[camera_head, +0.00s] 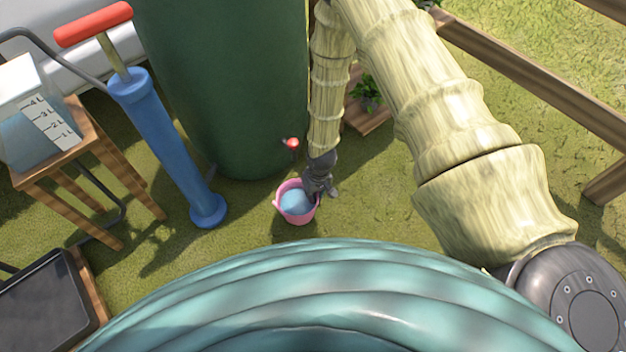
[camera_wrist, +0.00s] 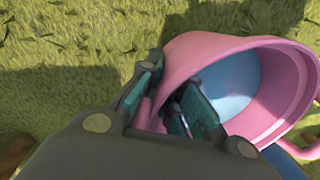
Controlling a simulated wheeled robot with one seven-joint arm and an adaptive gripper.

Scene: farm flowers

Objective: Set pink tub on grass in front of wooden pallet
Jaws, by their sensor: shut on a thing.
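The pink tub (camera_head: 297,203) holds blue water and is near the middle of the head view, in front of the green barrel. My gripper (camera_head: 319,188) is at the tub's right rim. In the wrist view the pink tub (camera_wrist: 187,50) fills the right side, and my gripper (camera_wrist: 165,95) is shut on its wall, one finger inside and one outside. I cannot tell whether the tub's base touches the grass. The wooden pallet (camera_head: 366,118) shows partly behind my arm, with a green plant on it.
A green barrel (camera_head: 225,85) with a red tap (camera_head: 292,143) stands behind the tub. A blue pump (camera_head: 160,135) and a wooden stool (camera_head: 90,150) with a measuring jug (camera_head: 35,125) are at left. Open grass (camera_head: 390,215) lies right of the tub. A wooden fence (camera_head: 540,75) runs at right.

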